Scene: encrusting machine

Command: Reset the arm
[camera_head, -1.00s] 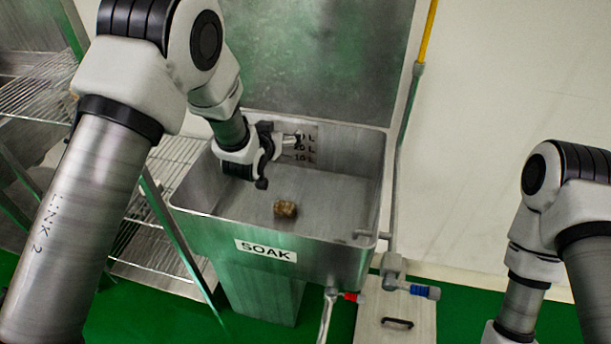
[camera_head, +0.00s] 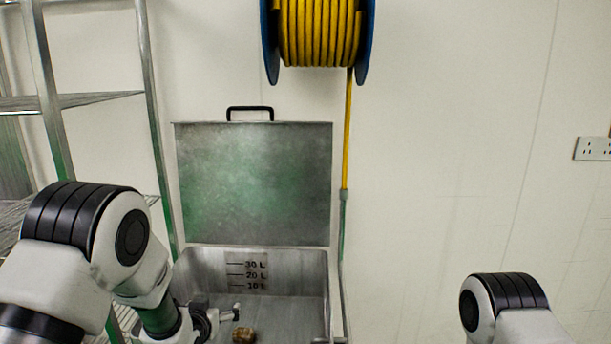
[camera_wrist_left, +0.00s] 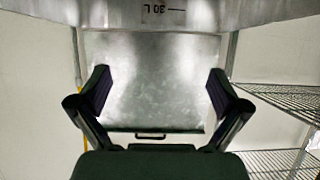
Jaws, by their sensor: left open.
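My left arm (camera_head: 75,240) comes in from the left. Its gripper (camera_head: 222,314) is open and empty at the steel sink (camera_head: 315,270), towards the left side of the basin in the head view. In the left wrist view the two dark fingers of the gripper (camera_wrist_left: 158,88) are spread wide with nothing between them. My right arm (camera_head: 505,305) shows only as a joint at the lower right; its gripper is out of the picture.
A brown lump (camera_head: 243,335) lies in the sink. The raised steel lid (camera_head: 255,185) stands behind it. A wire rack (camera_head: 85,100) is on the left, a yellow hose reel (camera_head: 318,32) above.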

